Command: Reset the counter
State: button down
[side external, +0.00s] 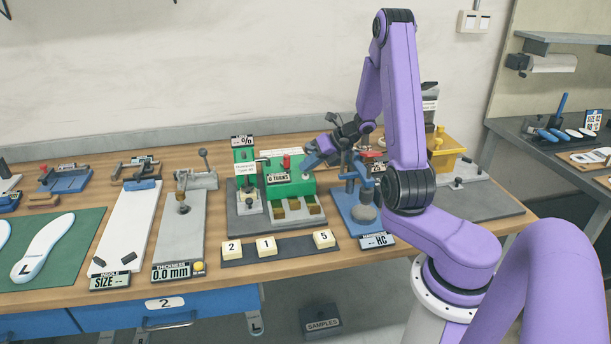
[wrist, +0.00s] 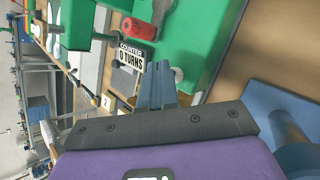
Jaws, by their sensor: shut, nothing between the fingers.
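The counter (side external: 291,178) is a small black-and-white display on the front of a green machine (side external: 305,192); it reads 0 TURNS. It also shows in the wrist view, labelled COUNTER (wrist: 131,54) and again reading 0 TURNS. A small round metal knob (wrist: 177,75) sits on the green body beside my fingertips. My gripper (side external: 312,158) is at the right end of the green machine, with its blue-grey fingers (wrist: 158,70) shut and empty. The fingertips look close to the knob; I cannot tell whether they touch it.
A red knob (side external: 286,162) stands on top of the green machine. A blue press (side external: 362,210) with an HC display stands close on the right. Number tiles 2, 1 and 5 lie on a dark strip (side external: 292,246) in front. A thickness gauge (side external: 180,225) stands left.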

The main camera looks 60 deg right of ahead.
aim_at(308, 175)
jog(key=shift+r, duration=0.35)
jog(key=shift+r, duration=0.1)
notch_tip(308, 175, up, 5)
jog(key=shift+f, duration=0.1)
dwell(0.5)
jog(key=shift+a, duration=0.1)
dwell(0.4)
